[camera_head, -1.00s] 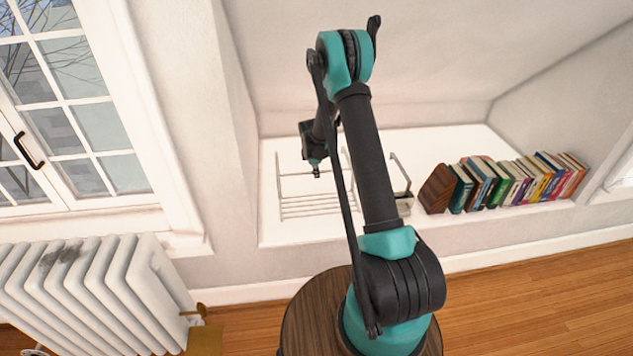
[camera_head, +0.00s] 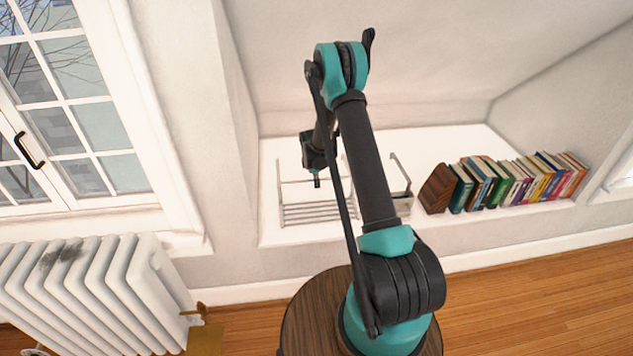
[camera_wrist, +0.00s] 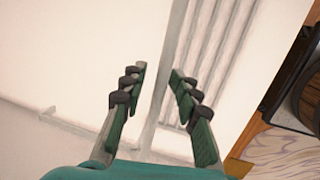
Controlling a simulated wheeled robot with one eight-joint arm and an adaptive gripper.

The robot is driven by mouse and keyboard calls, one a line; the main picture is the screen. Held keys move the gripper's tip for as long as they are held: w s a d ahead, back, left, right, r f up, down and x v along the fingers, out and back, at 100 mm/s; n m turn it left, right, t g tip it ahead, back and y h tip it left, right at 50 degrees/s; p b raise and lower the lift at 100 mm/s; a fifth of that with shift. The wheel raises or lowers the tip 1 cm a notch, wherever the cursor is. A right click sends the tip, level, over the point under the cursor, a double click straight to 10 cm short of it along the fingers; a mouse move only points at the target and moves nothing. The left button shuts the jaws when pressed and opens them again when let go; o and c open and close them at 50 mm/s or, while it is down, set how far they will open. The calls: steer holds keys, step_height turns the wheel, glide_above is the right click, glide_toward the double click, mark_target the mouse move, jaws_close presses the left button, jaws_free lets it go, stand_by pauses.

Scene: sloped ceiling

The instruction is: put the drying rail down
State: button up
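The drying rail is a pale wire frame with several parallel bars (camera_head: 310,212). It stands on the white ledge of the alcove, with thin uprights and a cross bar above the slats. My arm hides part of it. My gripper (camera_head: 317,182) points down at the cross bar, above the slats. In the wrist view my gripper (camera_wrist: 157,73) is open. A pale bar of the drying rail (camera_wrist: 166,65) runs lengthwise between the fingers, nearer the right one. I cannot tell whether they touch. More parallel bars (camera_wrist: 218,50) lie to the right.
A row of books (camera_head: 515,182) with a brown wooden end stands on the ledge (camera_head: 275,232) at right. A white radiator (camera_head: 85,290) and a window (camera_head: 75,110) are at left.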

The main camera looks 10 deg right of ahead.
steer(key=shift+r, duration=0.1)
steer(key=s+r+m, duration=0.2)
steer(key=s+r, duration=0.3)
steer(key=r, duration=0.4)
steer(key=s+r+m, duration=0.1)
steer(key=s+r, duration=0.3)
steer(key=r, duration=0.5)
steer(key=s+d+r+m+t, duration=0.1)
steer(key=s+m, duration=0.6)
steer(key=s, duration=0.9)
steer(key=s+d+r+m+y, duration=0.1)
steer(key=s+d+r+m, duration=0.2)
steer(key=s+m, duration=0.4)
steer(key=s, duration=0.9)
steer(key=shift+s+r+m+t, duration=0.35)
steer(key=shift+m+t, duration=0.05)
steer(key=shift+a, duration=0.1)
